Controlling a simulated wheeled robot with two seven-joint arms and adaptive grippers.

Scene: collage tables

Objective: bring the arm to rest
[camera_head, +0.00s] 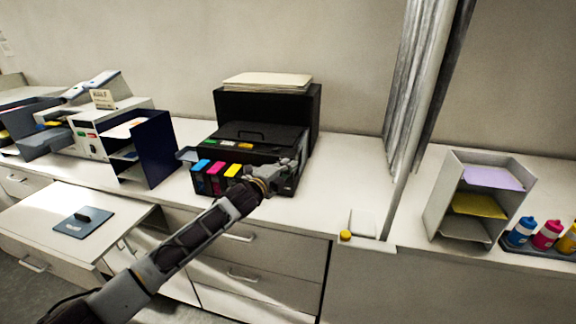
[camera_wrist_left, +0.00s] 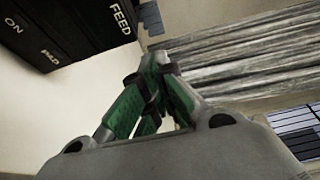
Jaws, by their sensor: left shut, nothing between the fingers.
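My left arm (camera_head: 190,245) reaches in from the lower left of the head view. Its left gripper (camera_head: 292,170) is just in front of the right side of the black printer (camera_head: 262,140). I cannot tell whether it touches the printer. In the left wrist view the fingers of the left gripper (camera_wrist_left: 155,112) are closed together and hold nothing. The printer's dark face with white lettering (camera_wrist_left: 70,30) shows at the upper left there. My right gripper is not in view.
Coloured ink tanks (camera_head: 215,176) line the printer's front. A pole (camera_head: 410,120) with grey curtain stands to the right. A shelf unit (camera_head: 440,200) and several bottles (camera_head: 548,234) stand far right. A navy organiser (camera_head: 150,150) is left.

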